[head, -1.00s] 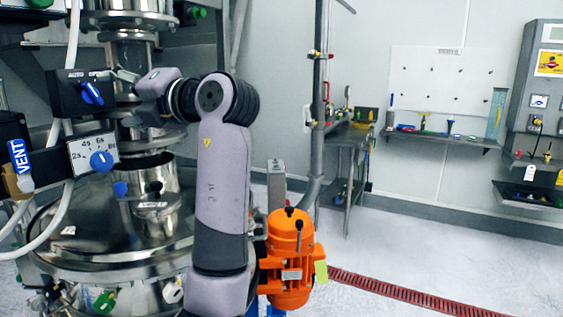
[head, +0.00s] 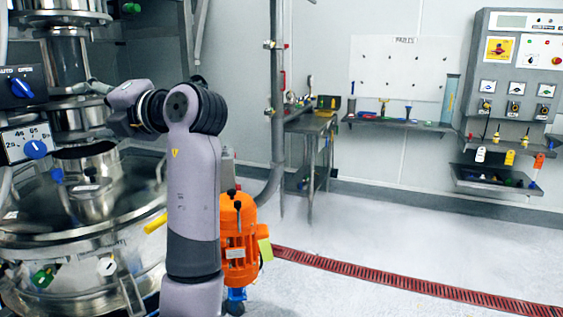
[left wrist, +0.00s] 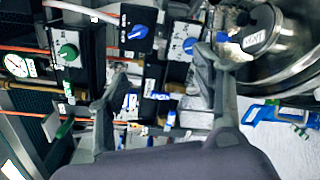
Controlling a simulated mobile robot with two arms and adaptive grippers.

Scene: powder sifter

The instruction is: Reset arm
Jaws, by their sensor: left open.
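My left arm rises in the lower middle of the head view and bends left at the elbow. Its left gripper (head: 97,87) points at the steel column of the sifter (head: 75,170) and is small and partly lost against it. In the left wrist view the two dark fingers of the left gripper (left wrist: 163,75) stand wide apart with nothing held between them. Beyond them are control boxes with a green knob (left wrist: 68,52) and a blue knob (left wrist: 137,32). Whether the gripper touches anything I cannot tell. My right gripper is not in view.
An orange motor (head: 240,240) stands close to the right of my arm. A blue dial (head: 35,149) and a blue switch (head: 22,88) sit at the left edge. A workbench (head: 312,125) and a control panel (head: 515,70) are at the back. The floor at right is clear.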

